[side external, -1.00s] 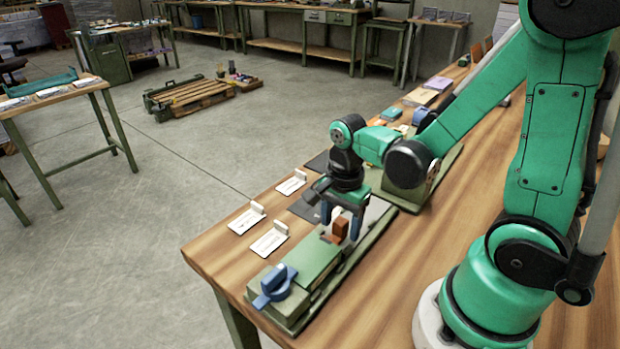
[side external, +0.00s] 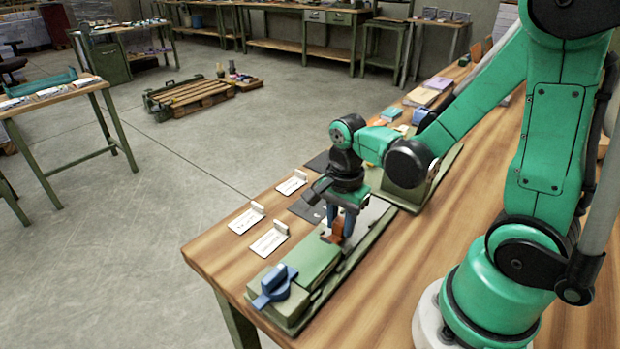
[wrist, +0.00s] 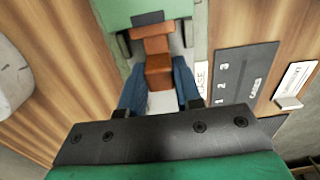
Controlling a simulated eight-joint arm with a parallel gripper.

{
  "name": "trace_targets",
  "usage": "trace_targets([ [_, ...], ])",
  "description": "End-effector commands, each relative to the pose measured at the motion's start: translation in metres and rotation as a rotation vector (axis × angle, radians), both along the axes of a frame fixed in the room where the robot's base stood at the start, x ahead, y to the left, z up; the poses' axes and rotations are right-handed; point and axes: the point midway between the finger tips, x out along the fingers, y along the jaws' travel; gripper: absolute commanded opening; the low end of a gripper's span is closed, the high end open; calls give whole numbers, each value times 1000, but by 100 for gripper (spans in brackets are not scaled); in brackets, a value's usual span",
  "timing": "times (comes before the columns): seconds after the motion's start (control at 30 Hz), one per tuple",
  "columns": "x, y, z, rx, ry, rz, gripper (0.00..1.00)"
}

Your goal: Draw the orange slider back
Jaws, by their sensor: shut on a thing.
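The orange slider (side external: 337,231) sits on a pale plate of the green fixture (side external: 318,262) at the table's near end. In the wrist view the slider (wrist: 157,66) shows as an orange-brown block with a wider bar at its far end. My gripper (side external: 340,226) is down at the slider, its blue fingers on either side of it. In the wrist view my gripper (wrist: 158,82) has one finger along each side of the block. It is shut on the slider. In the side view the fingers hide part of the slider.
A blue knob (side external: 274,286) stands on the fixture's near end. White cards with upright tabs (side external: 269,240) lie left of the fixture. A dark numbered plate (wrist: 243,77) lies beside it. Other items stand farther along the table. Bare wood lies right of the fixture.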

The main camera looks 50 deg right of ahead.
Motion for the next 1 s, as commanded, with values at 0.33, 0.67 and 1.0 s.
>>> trace_targets([
  [0.33, -1, 0, 0, 0, 4, 0, 0],
  [0.67, -1, 0, 0, 0, 5, 0, 0],
  [1.0, 0, -15, 0, 0, 6, -7, 0],
])
